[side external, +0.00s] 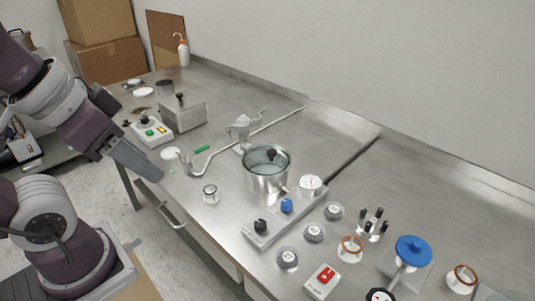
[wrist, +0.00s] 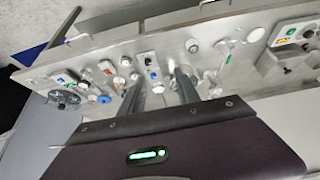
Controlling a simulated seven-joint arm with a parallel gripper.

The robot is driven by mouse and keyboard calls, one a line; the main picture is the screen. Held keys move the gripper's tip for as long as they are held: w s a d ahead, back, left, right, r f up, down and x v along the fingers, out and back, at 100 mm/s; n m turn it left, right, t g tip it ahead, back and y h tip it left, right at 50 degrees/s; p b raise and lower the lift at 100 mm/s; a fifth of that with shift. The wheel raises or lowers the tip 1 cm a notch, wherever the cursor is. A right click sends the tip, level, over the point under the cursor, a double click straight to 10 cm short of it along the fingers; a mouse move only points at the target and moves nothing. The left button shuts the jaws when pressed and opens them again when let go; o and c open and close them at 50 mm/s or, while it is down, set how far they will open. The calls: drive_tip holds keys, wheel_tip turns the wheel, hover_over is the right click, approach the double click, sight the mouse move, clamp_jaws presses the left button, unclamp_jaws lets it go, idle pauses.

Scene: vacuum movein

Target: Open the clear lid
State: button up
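I cannot make out the lid clearly in the wrist view.
A control strip with black and blue knobs (side external: 286,206) lies in front of the pot. A glass flask-like fitting (side external: 240,128) stands behind it to the left. A small jar (side external: 210,194) stands to its left. Several weights and a red-switch box (side external: 322,281) are to the right.

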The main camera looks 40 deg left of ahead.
drive_tip(key=shift+o, duration=0.4)
drive_tip(key=w+r+n+g, duration=0.1)
drive_tip(key=w+r+n, duration=0.1)
drive_tip(key=w, duration=0.7)
drive_tip(key=shift+w+a+r+n+g, duration=0.3)
drive_tip(key=shift+w+a+r, duration=0.1)
drive_tip(key=shift+r, duration=0.45)
drive_tip(key=n+g, duration=0.4)
drive_tip(key=n, duration=0.2)
hover_over(272, 151)
wheel_tip(272, 151, down, 14)
drive_tip(key=shift+f, duration=0.1)
wheel_tip(272, 151, down, 6)
drive_tip(key=shift+r, duration=0.2)
drive_tip(key=shift+f, duration=0.5)
clamp_jaws()
